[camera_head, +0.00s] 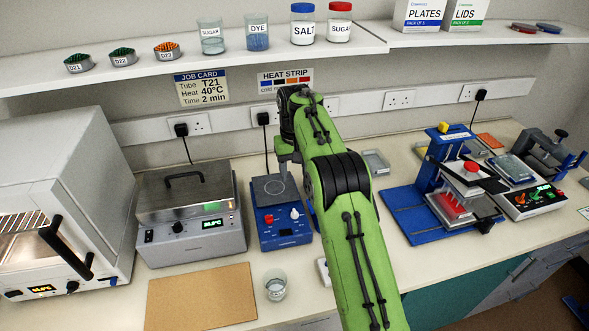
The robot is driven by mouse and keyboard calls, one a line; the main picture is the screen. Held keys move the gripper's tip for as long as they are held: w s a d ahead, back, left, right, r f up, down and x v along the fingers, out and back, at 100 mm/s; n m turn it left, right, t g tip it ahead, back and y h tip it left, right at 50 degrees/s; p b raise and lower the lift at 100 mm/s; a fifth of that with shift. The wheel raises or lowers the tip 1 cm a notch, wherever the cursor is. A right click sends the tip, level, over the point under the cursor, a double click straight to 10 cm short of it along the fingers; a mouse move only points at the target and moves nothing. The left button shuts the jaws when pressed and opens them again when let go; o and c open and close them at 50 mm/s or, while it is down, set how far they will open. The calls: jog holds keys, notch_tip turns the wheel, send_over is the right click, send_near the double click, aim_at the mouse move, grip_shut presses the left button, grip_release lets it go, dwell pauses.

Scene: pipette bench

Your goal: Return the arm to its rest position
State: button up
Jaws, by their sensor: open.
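My green and black arm (335,175) reaches up from the bottom of the head view and over the bench, bending at a dark wrist near the wall. My gripper (282,163) hangs below the wrist, small and partly hidden by my arm. It is open, with nothing seen in it. It is over or close to the back right of the blue hotplate stirrer (284,226); I cannot tell its exact height.
A metal-lidded bath (190,240) and a white oven (60,190) stand at left. A glass beaker (275,287) is beside a brown board (200,300) in front. A shelf (350,58) with jars runs above.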

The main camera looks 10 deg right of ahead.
jog(key=s+r+t, duration=0.3)
jog(key=s+r, duration=1.1)
jog(key=s+f+t, duration=0.1)
jog(key=s+f, duration=0.1)
jog(key=s, duration=1)
jog(key=s+f+t+b, duration=0.1)
jog(key=s+f, duration=0.2)
jog(key=s, duration=0.8)
jog(key=shift+s+f+t, duration=0.15)
jog(key=shift+s+t, duration=0.15)
jog(key=shift+s, duration=0.05)
